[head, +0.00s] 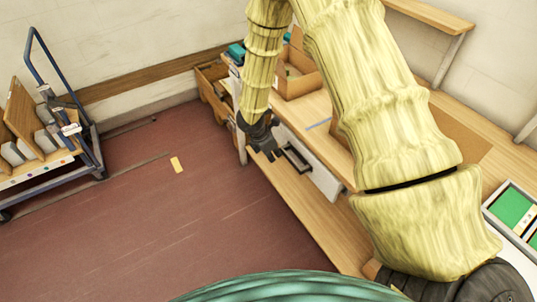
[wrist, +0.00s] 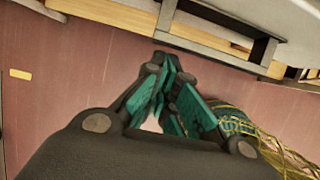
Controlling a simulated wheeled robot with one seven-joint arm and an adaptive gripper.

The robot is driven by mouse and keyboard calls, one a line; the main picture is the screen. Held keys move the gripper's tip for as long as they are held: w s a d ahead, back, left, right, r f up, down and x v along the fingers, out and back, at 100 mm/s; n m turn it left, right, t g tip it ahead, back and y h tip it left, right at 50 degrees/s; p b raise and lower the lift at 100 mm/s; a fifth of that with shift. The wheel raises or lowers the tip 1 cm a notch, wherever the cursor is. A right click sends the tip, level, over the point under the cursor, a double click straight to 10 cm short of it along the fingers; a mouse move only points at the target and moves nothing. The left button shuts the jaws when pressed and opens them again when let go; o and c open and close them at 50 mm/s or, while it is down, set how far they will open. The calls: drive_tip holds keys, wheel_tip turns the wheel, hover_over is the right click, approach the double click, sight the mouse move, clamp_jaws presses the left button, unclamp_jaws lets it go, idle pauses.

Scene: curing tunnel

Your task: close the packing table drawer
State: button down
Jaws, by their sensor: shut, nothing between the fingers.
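The packing table (head: 292,112) stands along the wall on the right in the head view. Its drawer has a pale grey front (head: 322,178) under the tabletop, with a dark bar handle (head: 297,160). How far the drawer stands out is hard to tell. My gripper (head: 271,154) is shut and empty, just left of the handle, on the aisle side of the drawer front. In the wrist view my gripper's teal-padded fingers (wrist: 171,72) are together. My arm hides part of the table.
A blue-framed cart (head: 88,150) with boards stands at the left. Cardboard boxes (head: 300,82) and a tray with green items (head: 513,208) sit on the table. A lower wooden shelf (head: 290,193) runs below the drawer.

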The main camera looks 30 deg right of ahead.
sight(282, 150)
drive_tip(key=shift+d, duration=0.2)
drive_tip(key=shift+w+d, duration=0.2)
drive_tip(key=shift+d, duration=2.15)
drive_tip(key=shift+a, duration=0.6)
drive_tip(key=a+r+b, duration=0.1)
drive_tip(key=a+r, duration=0.6)
drive_tip(key=r, duration=0.2)
drive_tip(key=shift+s, duration=0.35)
